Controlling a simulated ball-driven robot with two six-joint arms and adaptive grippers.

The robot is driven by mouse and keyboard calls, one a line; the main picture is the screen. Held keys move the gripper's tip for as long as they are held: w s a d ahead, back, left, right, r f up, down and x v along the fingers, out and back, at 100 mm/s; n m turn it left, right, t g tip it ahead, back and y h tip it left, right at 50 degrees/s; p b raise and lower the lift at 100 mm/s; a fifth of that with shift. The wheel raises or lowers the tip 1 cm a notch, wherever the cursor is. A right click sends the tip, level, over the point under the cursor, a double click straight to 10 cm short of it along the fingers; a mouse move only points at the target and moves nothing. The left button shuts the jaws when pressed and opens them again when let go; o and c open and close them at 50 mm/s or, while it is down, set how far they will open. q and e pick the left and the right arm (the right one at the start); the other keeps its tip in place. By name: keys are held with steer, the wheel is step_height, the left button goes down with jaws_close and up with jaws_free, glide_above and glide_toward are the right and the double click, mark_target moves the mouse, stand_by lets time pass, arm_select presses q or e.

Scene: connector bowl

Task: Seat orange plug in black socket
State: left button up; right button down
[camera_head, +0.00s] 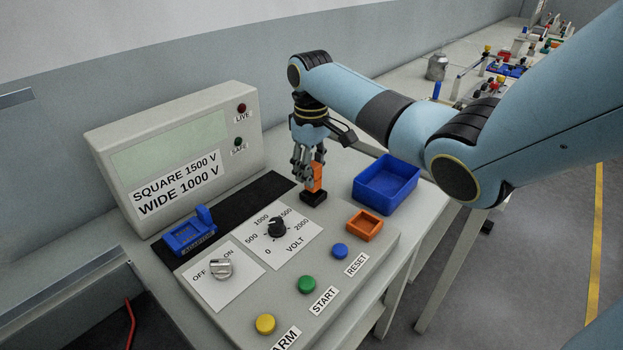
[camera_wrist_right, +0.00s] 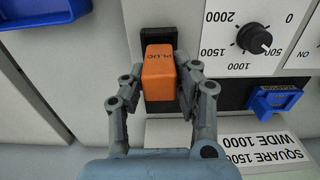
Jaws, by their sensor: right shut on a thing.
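The orange plug (camera_head: 315,177) stands upright between the fingers of my right gripper (camera_head: 308,178), directly above the black socket (camera_head: 313,197) on the grey console. In the wrist view the plug (camera_wrist_right: 160,72) is marked PLUG and sits between both fingers of the right gripper (camera_wrist_right: 158,98). The socket (camera_wrist_right: 156,39) shows there just beyond the plug. Whether the plug's lower end is inside the socket or only touching it I cannot tell. My left gripper is not in view.
A blue bin (camera_head: 386,183) stands right of the socket. An orange tray (camera_head: 364,225) and a dial (camera_head: 277,228) are in front of it. A blue adapter holder (camera_head: 190,235) is at left. The display box (camera_head: 180,155) rises behind.

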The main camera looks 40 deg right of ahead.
mark_target(312, 164)
steer(key=shift+f, duration=1.25)
steer(key=shift+f, duration=0.1)
steer(key=c, duration=1)
jaws_free()
step_height(312, 164, up, 12)
steer(key=shift+r+b, duration=0.15)
steer(key=shift+b, duration=0.15)
steer(key=shift+s, duration=0.1)
